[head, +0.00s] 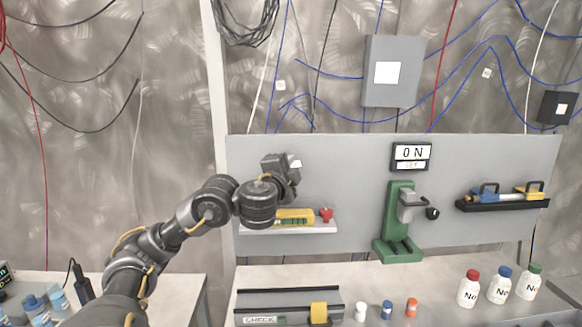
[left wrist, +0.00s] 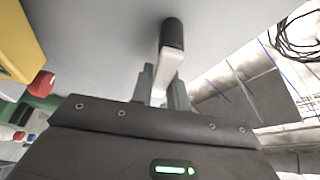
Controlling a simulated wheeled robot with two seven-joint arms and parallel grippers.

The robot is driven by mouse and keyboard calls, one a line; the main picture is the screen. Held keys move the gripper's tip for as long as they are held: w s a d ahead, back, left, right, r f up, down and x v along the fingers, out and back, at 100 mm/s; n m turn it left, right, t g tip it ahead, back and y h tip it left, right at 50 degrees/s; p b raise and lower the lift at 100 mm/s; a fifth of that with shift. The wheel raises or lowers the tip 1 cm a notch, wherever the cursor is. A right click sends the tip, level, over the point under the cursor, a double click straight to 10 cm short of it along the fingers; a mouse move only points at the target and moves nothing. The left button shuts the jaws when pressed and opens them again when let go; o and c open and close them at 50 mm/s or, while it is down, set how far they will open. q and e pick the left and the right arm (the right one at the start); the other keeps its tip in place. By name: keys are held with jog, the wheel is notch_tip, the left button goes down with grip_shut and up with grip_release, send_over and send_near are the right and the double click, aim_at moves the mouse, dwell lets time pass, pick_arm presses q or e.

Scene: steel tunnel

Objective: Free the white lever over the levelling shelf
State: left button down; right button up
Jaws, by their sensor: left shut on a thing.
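The white lever (left wrist: 166,72) shows in the left wrist view as a white bar with a dark cylinder at its far end, against the grey panel. My left gripper (left wrist: 162,92) is shut on it, one finger on each side of the bar. In the head view my left gripper (head: 291,172) is in front of the panel, above the levelling shelf (head: 290,230). Only a small white part of the lever (head: 296,163) shows there; the rest is hidden behind the gripper. My right gripper is not in view.
A yellow level (head: 295,215) and a red knob-like piece (head: 326,214) are on the shelf, just below the gripper. A green stand (head: 398,225) is to the right, under a display reading 0 N (head: 411,154). Bottles and a CHECK box (head: 262,320) stand on the bench.

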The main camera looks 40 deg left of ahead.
pick_arm(q)
jog(key=shift+r+p, duration=0.1)
jog(key=shift+p, duration=0.2)
jog(key=m+p, duration=0.2)
jog(key=p, duration=0.1)
jog(key=shift+f+g+h+p, duration=0.2)
jog(key=shift+g+h+p, duration=0.15)
jog(key=shift+g+h, duration=0.05)
jog(key=shift+f+m, duration=0.35)
jog(key=shift+m, duration=0.15)
jog(key=shift+f, duration=0.1)
jog(key=c, duration=1.4)
grip_release()
jog(key=shift+o, duration=0.2)
jog(key=shift+d, duration=0.15)
